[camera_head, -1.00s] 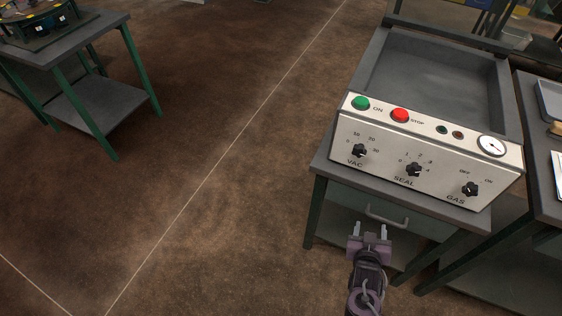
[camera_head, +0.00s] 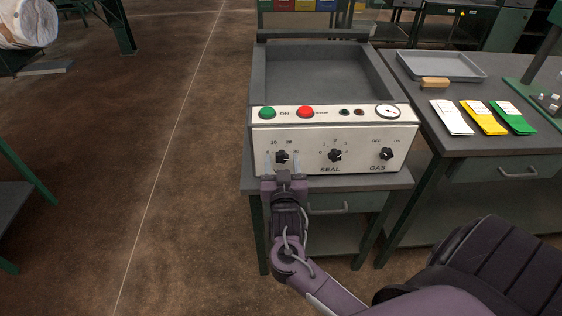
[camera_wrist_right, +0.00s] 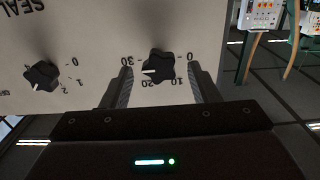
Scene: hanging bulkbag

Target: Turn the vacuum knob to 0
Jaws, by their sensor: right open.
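The vacuum knob (camera_head: 282,157) is a black lobed knob at the left of the white control panel (camera_head: 310,135). Its scale reads 0, 10, 20, 30. In the right wrist view, upside down, the knob (camera_wrist_right: 158,67) has its white mark toward the 20–30 side, away from 0. My right gripper (camera_head: 283,164) is open, pointing at the panel. Its two fingers (camera_wrist_right: 160,88) stand on either side of the knob, with gaps visible. The VAC label is hidden behind the gripper. My left gripper is not in view.
The SEAL knob (camera_head: 335,155) and GAS knob (camera_head: 386,154) are to the right. Green (camera_head: 267,113) and red (camera_head: 305,112) buttons and a gauge (camera_head: 388,111) line the panel top. A side table at right holds a grey tray (camera_head: 440,66) and coloured packets (camera_head: 484,117).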

